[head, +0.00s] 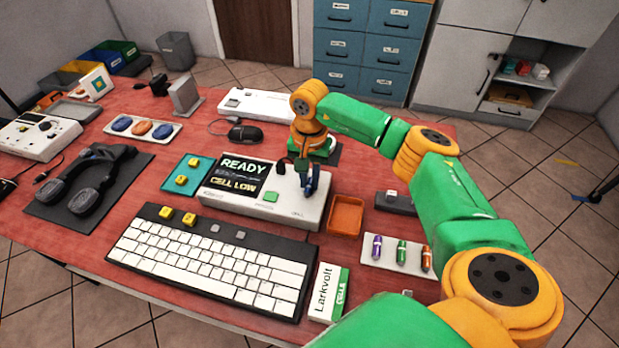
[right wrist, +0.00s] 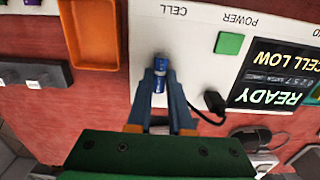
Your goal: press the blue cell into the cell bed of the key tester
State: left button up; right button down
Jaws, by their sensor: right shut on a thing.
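The key tester (head: 285,212) is a white box on the red table. Its screen (head: 243,173) reads READY and CELL LOW, and a green POWER button (head: 271,197) sits beside it. My right gripper (head: 309,190) is over the tester's right end, fingers pointing down. In the right wrist view the gripper (right wrist: 160,82) is shut on the blue cell (right wrist: 159,68), at the part of the tester (right wrist: 185,30) marked CELL. The fingers and cell cover the cell bed, so I cannot tell whether the cell touches it. My left gripper is not in view.
An orange bin (head: 345,216) stands right of the tester, near a dark block (head: 395,203). A white tray (head: 374,262) holds purple, green and orange cells. A keyboard (head: 210,258) and a Larkvolt box (head: 328,292) lie in front. A black plug and cable (right wrist: 213,102) lie close to the fingers.

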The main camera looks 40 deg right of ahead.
jog(key=c, duration=1.1)
grip_release()
jog(key=shift+r, duration=0.15)
jog(key=shift+r+p, duration=1.4)
jog(key=shift+r, duration=0.25)
jog(key=o, duration=0.6)
jog(key=shift+c, duration=0.2)
